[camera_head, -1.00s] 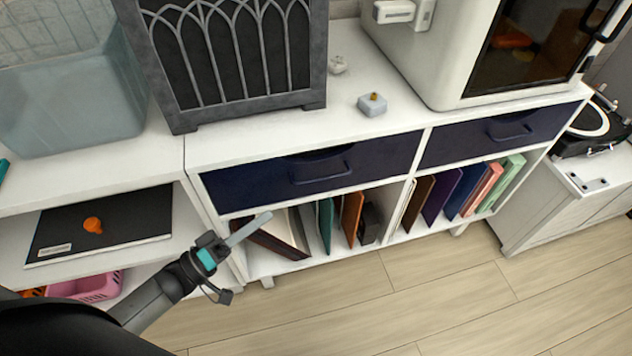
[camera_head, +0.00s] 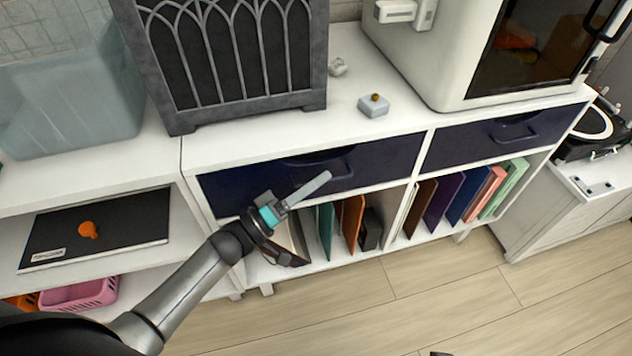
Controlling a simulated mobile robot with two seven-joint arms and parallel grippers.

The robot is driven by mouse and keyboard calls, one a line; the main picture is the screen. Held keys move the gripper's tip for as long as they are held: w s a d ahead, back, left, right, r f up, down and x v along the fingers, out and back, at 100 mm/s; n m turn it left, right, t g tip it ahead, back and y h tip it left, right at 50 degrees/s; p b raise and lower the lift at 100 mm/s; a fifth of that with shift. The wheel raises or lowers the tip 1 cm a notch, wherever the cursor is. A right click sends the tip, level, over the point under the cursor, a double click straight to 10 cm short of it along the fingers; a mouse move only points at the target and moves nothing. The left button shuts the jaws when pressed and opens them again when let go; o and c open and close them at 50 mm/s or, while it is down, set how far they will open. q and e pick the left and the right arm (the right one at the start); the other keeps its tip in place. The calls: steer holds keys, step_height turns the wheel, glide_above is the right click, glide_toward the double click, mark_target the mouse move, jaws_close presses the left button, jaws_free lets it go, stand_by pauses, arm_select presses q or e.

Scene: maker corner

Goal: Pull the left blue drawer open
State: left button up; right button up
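The left blue drawer (camera_head: 390,158) is a dark navy front in the white cabinet and sits flush, closed. Its dark bar handle (camera_head: 345,165) is partly hidden behind my gripper. My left gripper (camera_head: 322,180) is in front of the drawer, its pale grey finger pointing up and right at the handle. Whether it touches the handle cannot be told. The fingers show as one slab, so the gap between them is not visible. The right blue drawer (camera_head: 470,146) is also closed. My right gripper is not recognisable in view.
Books (camera_head: 440,205) stand in the open shelves below the drawers. A dark arched cabinet (camera_head: 235,60), a small grey box (camera_head: 374,105) and a white machine (camera_head: 435,75) stand on top. A pink basket (camera_head: 82,294) is low at left. The wooden floor (camera_head: 400,310) in front is clear.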

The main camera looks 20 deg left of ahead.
arm_select(q)
jaws_close()
stand_by(1.4)
